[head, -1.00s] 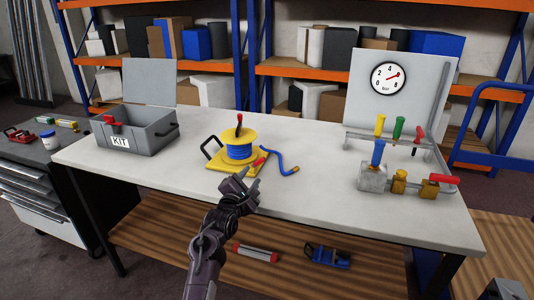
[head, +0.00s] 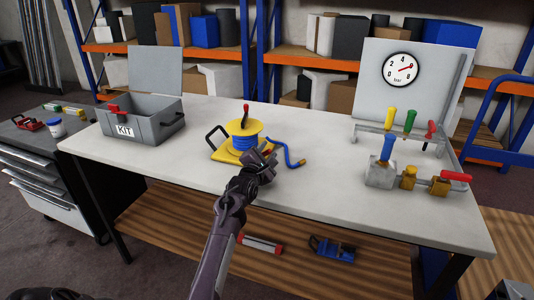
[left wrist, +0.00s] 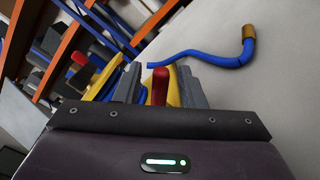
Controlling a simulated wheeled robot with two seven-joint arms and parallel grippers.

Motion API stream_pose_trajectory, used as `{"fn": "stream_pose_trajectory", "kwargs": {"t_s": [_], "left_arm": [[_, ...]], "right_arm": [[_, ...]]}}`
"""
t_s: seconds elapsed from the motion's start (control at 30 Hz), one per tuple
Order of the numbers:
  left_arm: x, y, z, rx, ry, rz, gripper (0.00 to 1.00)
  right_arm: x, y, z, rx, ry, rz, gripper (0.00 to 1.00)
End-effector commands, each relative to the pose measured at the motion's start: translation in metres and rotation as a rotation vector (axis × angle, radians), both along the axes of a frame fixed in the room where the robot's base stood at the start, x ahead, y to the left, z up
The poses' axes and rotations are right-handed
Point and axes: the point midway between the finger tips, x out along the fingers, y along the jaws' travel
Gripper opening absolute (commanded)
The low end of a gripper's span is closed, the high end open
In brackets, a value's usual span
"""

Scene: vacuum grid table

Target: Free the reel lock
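The yellow reel (head: 243,132) with blue hose stands on a yellow base (head: 226,151) in the middle of the table, a red-knobbed crank (head: 246,110) on top. My left gripper (head: 265,156) is at the base's front right corner. In the left wrist view a red lever (left wrist: 160,84), apparently the reel lock, stands between its grey fingers, with a small gap on each side. The fingers are open around it. In the head view the gripper hides this lever. The blue hose (left wrist: 215,58) ends in a brass fitting (left wrist: 249,32). My right gripper is not seen.
A grey KIT box (head: 144,124) with its lid up stands at the left. A gauge panel (head: 406,88) with coloured-handled tools and a valve block (head: 381,172) stands at the right. The table (head: 310,190) is clear in front of the hose.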

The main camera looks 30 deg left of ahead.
Motion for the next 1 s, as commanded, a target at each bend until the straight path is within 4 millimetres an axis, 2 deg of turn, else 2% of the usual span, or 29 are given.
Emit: {"fn": "stream_pose_trajectory", "kwargs": {"t_s": [0.2, 0.47, 0.77, 1.0], "left_arm": [[0.000, 0.000, 0.000, 0.000, 0.000, 0.000, 0.35], [0.000, 0.000, 0.000, 0.000, 0.000, 0.000, 0.01], [0.000, 0.000, 0.001, -0.019, -0.004, -0.001, 0.00], [0.000, 0.002, 0.007, -0.124, -0.029, -0.001, 0.00]], "right_arm": [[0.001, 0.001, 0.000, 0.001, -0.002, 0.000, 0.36], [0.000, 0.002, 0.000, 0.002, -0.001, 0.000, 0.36], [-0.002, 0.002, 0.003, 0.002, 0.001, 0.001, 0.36], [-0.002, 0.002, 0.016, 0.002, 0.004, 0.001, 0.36]]}}
